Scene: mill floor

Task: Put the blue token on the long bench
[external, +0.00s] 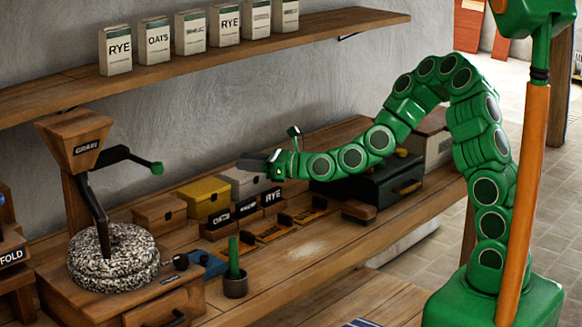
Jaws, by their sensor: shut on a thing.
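The long wooden bench (325,258) runs along the wall from the lower left to the upper right. My gripper (266,163) is at the end of my green arm, above the bench and in front of the small boxes at the back. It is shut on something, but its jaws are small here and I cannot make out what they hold. I cannot pick out the blue token for certain.
A grain mill with a speckled stone (112,262) stands at the left. A shelf (215,58) with packets hangs above. The bench's front middle is clear.

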